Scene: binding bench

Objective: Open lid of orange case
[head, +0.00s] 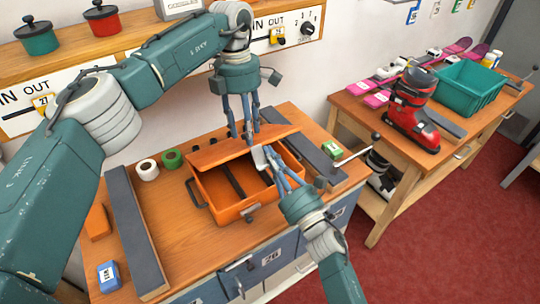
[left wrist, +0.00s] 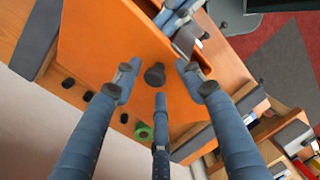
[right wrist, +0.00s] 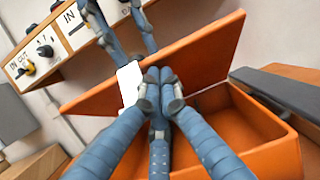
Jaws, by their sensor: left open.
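The orange case (head: 228,212) sits on the wooden bench; its lid (head: 243,146) is raised and tilted, showing dark strips inside. In the left wrist view the lid (left wrist: 100,50) carries a black knob (left wrist: 154,75). My left gripper (head: 250,138) is open at the lid's far side; its fingers (left wrist: 158,85) spread about the knob, contact unclear. My right gripper (head: 272,165) is over the case's open right side. Its fingers (right wrist: 161,85) are together on a pale flat plate (right wrist: 130,82), which is near the lid's underside; whether they touch is unclear.
Long grey bars flank the case, left (head: 135,230) and right (head: 308,160). White (head: 147,169) and green (head: 172,159) rolls lie behind left. A blue box (head: 109,276) is at front left. A second table holds a red boot (head: 411,115) and teal bin (head: 468,88).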

